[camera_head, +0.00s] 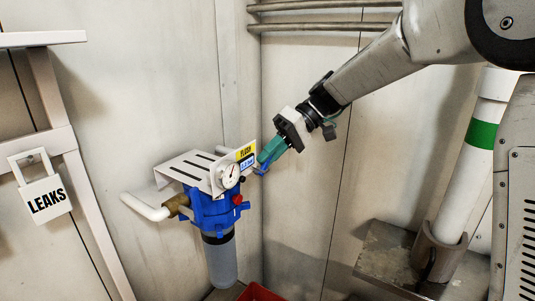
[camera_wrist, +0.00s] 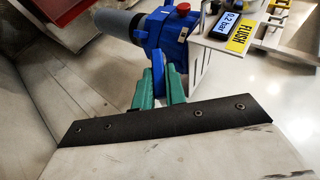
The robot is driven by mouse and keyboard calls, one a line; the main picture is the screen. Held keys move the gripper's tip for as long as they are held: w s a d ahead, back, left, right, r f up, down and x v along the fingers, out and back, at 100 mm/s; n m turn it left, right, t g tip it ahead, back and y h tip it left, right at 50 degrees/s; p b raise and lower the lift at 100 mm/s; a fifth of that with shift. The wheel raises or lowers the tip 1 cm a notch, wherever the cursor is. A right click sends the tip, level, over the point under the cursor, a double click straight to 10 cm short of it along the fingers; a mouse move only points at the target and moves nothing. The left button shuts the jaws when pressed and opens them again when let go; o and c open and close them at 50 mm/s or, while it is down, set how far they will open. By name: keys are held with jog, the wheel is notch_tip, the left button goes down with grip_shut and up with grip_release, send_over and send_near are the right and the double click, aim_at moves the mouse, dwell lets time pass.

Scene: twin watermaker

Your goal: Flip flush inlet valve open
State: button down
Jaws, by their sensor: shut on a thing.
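The flush filter unit has a blue head (camera_head: 212,210) under a white slotted bracket, with a yellow FLUSH label (camera_head: 245,152) and a round gauge (camera_head: 229,176). A small blue valve handle (camera_head: 261,170) sticks out on its right side. My gripper (camera_head: 264,157) reaches down from the upper right with its green fingers at this handle. In the wrist view, the blue handle (camera_wrist: 158,68) lies between the two green fingers of my gripper (camera_wrist: 158,80), which are shut on it. The fingers hide part of the handle.
A red knob (camera_head: 238,200) sits close to the handle. A white pipe (camera_head: 145,207) enters the unit at left. A grey filter bowl (camera_head: 220,260) hangs below, near a red bin (camera_head: 258,293). A LEAKS tag (camera_head: 46,197) hangs at far left. A white pipe with a green band (camera_head: 481,134) stands right.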

jog(key=shift+w+d+f+m+g+y, duration=0.15)
jog(key=shift+f+m+g+y, duration=0.3)
jog(key=shift+g+y, duration=0.45)
jog(key=shift+w+d+f+m+g+y, duration=0.1)
jog(key=shift+f+m+g+y, duration=0.4)
jog(key=shift+y, duration=0.55)
jog(key=shift+w+d+f+m+g+y, duration=0.2)
jog(key=shift+f+g+y, duration=0.3)
jog(key=shift+g+y, duration=0.5)
jog(key=shift+a, duration=0.1)
jog(key=c, duration=1.7)
grip_release()
jog(key=shift+r, duration=0.1)
jog(key=shift+r, duration=0.3)
notch_tip(320, 180, up, 3)
jog(key=shift+f, duration=0.1)
jog(key=s+d, duration=0.1)
jog(key=s, duration=0.4)
jog(key=s+d+r, duration=0.1)
jog(key=s, duration=0.4)
jog(key=s+d, duration=0.1)
jog(key=s, duration=0.4)
jog(key=shift+s+d+r, duration=0.2)
jog(key=shift+s+d, duration=0.15)
jog(key=shift+s, duration=0.05)
